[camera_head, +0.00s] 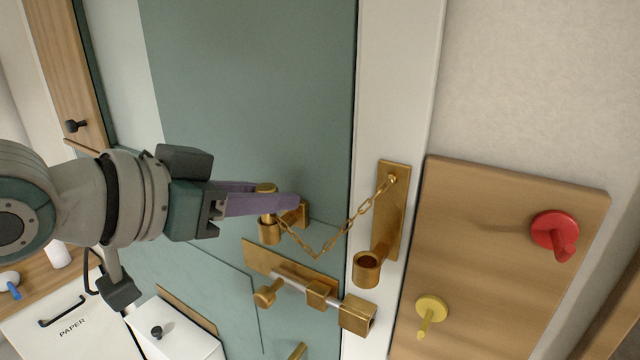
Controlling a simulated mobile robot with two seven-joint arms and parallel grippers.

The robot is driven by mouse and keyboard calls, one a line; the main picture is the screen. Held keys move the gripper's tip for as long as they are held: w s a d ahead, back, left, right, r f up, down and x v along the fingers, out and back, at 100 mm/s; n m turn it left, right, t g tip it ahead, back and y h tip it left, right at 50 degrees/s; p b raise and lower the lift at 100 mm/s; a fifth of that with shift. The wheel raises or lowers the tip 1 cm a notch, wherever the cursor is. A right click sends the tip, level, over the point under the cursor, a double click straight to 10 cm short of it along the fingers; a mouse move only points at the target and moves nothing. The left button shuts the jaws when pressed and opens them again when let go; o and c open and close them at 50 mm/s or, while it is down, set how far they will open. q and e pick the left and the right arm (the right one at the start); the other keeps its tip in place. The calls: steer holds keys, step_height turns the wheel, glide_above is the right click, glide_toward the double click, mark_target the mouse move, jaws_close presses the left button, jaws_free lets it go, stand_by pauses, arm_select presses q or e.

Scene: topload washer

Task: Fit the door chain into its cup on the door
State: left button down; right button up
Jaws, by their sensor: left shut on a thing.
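My left gripper (283,203) comes in from the left with its purple fingers shut on the brass end piece (266,188) of the door chain. The brass cup on the door (269,234) is directly below the fingers. The fingers hide the gap between end piece and cup, so I cannot tell whether the end piece's lower part is inside it. The chain (326,249) sags from there and rises to a brass plate (395,215) on the white door frame. A second brass cup (367,268) sits low on that plate. My right gripper is not in view.
A brass slide bolt (290,278) is on the green door (250,90) just below the cup. A wooden board (490,260) with a red knob (554,234) and a yellow knob (431,312) is on the right wall. A white box (175,335) stands at lower left.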

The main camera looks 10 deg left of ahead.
arm_select(q)
steer(key=shift+f, duration=0.25)
steer(key=c, duration=0.6)
jaws_free()
steer(key=b+v, duration=0.3)
steer(key=v, duration=0.7)
